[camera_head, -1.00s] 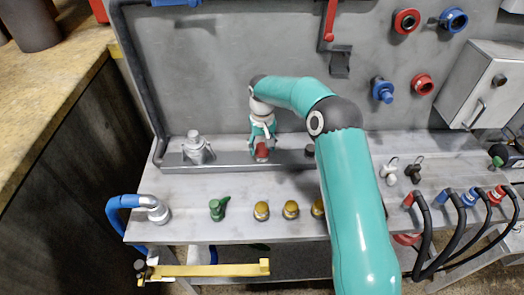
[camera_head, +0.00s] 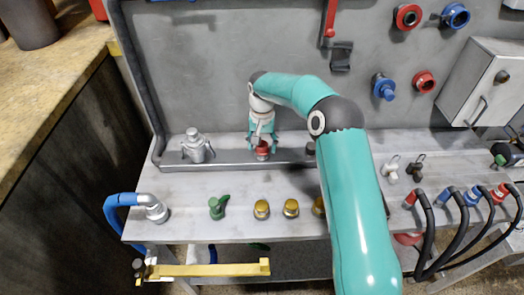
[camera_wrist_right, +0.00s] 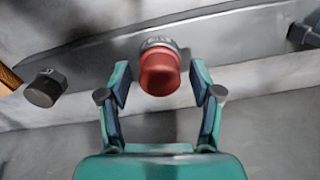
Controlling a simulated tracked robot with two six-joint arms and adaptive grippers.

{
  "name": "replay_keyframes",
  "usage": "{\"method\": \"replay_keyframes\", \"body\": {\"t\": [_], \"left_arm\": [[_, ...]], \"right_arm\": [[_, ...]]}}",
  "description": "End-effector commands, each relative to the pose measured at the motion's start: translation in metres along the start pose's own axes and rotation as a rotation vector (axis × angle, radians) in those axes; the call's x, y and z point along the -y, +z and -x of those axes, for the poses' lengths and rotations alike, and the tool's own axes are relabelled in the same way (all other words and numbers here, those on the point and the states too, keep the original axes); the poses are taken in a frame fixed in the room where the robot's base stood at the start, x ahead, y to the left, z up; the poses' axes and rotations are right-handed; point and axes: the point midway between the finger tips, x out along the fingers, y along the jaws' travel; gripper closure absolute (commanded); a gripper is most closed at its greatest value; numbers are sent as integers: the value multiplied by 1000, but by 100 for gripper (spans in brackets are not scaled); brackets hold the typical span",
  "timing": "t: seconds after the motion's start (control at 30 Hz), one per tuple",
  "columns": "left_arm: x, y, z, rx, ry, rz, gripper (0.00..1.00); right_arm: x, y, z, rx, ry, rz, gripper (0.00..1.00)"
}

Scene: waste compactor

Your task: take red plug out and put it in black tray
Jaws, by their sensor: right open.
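The red plug (camera_head: 262,148) stands on the grey rail at the back of the bench. In the right wrist view the red plug (camera_wrist_right: 160,70) shows as a red cap on a metal fitting, between and just beyond the fingers. My right gripper (camera_head: 262,138) is at the plug, above it, with its fingers to either side. In the wrist view the right gripper (camera_wrist_right: 160,82) is open, with a gap between each finger and the plug. My left gripper is not in view. I see no clear black tray in these frames.
A metal fitting (camera_head: 197,147) stands on the grey rail (camera_head: 222,158) at left. A green valve (camera_head: 218,207) and brass knobs (camera_head: 262,209) stand nearer the front edge. Black hoses (camera_head: 450,235) crowd the right. A yellow bar (camera_head: 210,270) runs below the bench front.

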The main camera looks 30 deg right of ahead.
Motion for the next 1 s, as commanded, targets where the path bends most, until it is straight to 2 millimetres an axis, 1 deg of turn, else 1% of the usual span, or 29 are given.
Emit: {"method": "replay_keyframes", "body": {"t": [0.17, 0.4, 0.63, 0.9, 1.0], "left_arm": [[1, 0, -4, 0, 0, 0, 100], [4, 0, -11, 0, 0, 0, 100], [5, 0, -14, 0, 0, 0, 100], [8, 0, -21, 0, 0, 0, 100], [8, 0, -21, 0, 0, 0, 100]], "right_arm": [[0, 0, 0, -1, -1, -110, 36], [0, 0, 0, -1, -1, -403, 36], [0, 0, 0, -1, -2, -550, 36], [0, 0, 0, 0, -1, -870, 36], [0, 0, 0, 0, -1, -929, 36]]}}
